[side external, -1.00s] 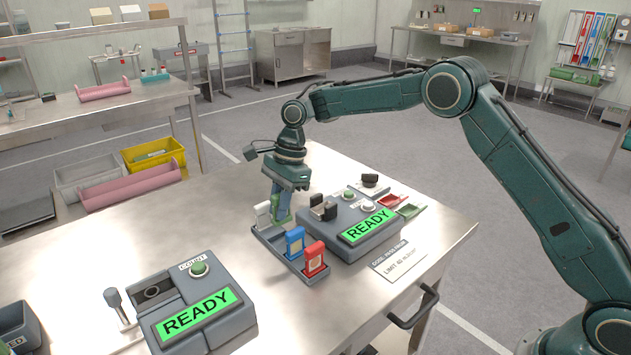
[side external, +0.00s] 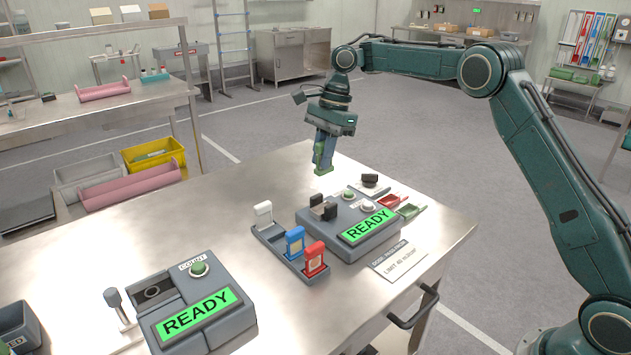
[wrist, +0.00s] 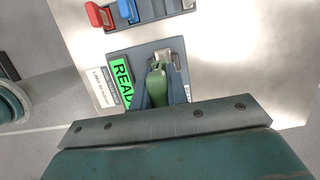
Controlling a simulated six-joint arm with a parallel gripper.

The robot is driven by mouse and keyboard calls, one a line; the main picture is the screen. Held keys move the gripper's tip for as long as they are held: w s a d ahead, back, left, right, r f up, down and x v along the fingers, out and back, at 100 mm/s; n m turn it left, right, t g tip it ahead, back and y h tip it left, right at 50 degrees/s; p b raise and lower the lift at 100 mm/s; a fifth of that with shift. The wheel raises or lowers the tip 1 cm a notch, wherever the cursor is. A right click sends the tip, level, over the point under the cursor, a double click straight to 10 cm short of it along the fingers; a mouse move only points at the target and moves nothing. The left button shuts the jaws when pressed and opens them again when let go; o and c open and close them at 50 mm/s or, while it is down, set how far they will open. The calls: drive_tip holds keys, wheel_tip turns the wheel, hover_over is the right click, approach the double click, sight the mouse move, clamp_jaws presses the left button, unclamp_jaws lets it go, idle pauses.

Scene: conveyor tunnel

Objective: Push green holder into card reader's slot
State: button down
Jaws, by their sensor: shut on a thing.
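The green holder (side external: 324,158) is held between the fingers of my gripper (side external: 322,150), above the table just behind the card reader. It also shows in the wrist view (wrist: 157,85), between the fingers and partly hidden by them. The card reader (side external: 362,247) is a grey box with a green READY screen and a dark slot block (side external: 323,207) on its top left. The holder is up in the air and apart from the reader. In the wrist view the holder covers part of the reader.
A grey rack (side external: 268,236) left of the reader holds white (side external: 263,214), blue (side external: 295,242) and red (side external: 315,259) holders. Small red and green trays (side external: 410,210) lie right of the reader. A counting device (side external: 203,315) stands at the front left. Bare table lies behind the rack.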

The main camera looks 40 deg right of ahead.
drive_tip(key=shift+f, duration=0.15)
drive_tip(key=shift+a+f, duration=0.1)
drive_tip(key=shift+f, duration=0.55)
hover_over(322, 195)
drive_tip(key=s+a, duration=0.2)
drive_tip(key=shift+d+f, duration=0.1)
drive_tip(key=shift+f, duration=2)
drive_tip(key=shift+f, duration=0.35)
drive_tip(key=shift+f, duration=2.35)
drive_tip(key=c, duration=1.5)
unclamp_jaws()
drive_tip(key=shift+o, duration=0.2)
drive_tip(key=shift+d+r, duration=0.1)
